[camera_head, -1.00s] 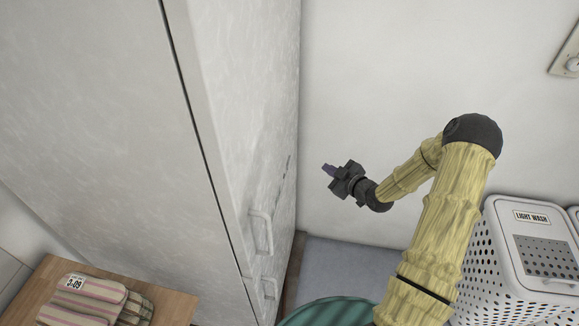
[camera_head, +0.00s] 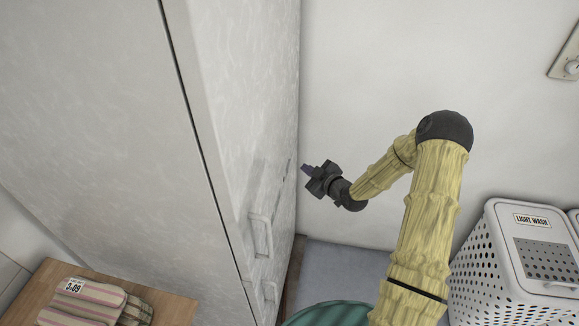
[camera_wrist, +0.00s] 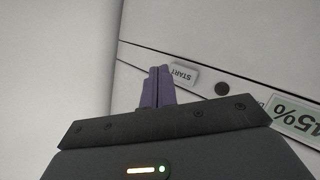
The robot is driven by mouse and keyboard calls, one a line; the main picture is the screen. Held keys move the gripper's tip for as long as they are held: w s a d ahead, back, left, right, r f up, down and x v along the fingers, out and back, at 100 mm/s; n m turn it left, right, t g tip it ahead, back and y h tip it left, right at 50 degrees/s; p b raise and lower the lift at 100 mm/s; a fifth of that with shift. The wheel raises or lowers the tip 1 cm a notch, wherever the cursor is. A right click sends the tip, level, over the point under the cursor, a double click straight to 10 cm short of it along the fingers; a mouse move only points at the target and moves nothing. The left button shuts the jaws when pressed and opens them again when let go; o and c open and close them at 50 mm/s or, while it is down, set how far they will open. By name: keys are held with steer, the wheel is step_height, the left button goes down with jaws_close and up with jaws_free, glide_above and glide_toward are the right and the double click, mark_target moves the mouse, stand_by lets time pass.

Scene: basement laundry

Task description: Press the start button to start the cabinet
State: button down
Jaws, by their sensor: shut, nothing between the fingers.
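The tall light grey cabinet (camera_head: 245,120) stands left of centre in the head view, with its handles (camera_head: 262,235) on the narrow right-hand face. My gripper (camera_head: 306,169) is shut and empty, its purple fingertips pointing left at that face, close to its far edge. In the wrist view the START button (camera_wrist: 184,75), a small pale block with its lettering upside down, sits on the cabinet's panel. My shut fingertips (camera_wrist: 160,72) appear just left of the button in that view. I cannot tell whether they touch it.
A white LIGHT WASH hamper (camera_head: 520,260) stands at right. Folded striped cloths (camera_head: 85,300) lie on a wooden top (camera_head: 170,306) at lower left. A green ribbed item (camera_head: 325,315) is below my arm.

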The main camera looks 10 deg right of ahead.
steer(key=shift+w+a, duration=0.3)
steer(key=shift+a, duration=0.6)
stand_by(1.4)
steer(key=shift+w+a+b, duration=0.1)
steer(key=shift+a+b, duration=0.25)
steer(key=shift+a, duration=0.05)
steer(key=shift+w+a, duration=0.1)
steer(key=shift+a, duration=0.3)
stand_by(0.6)
steer(key=shift+d, duration=0.1)
steer(key=shift+s+d+b, duration=0.25)
steer(key=shift+d+b, duration=0.05)
steer(key=shift+d, duration=0.4)
steer(key=d, duration=0.1)
steer(key=s+d, duration=0.1)
steer(key=d, duration=0.2)
steer(key=shift+s+d, duration=0.25)
steer(key=shift+d, duration=0.1)
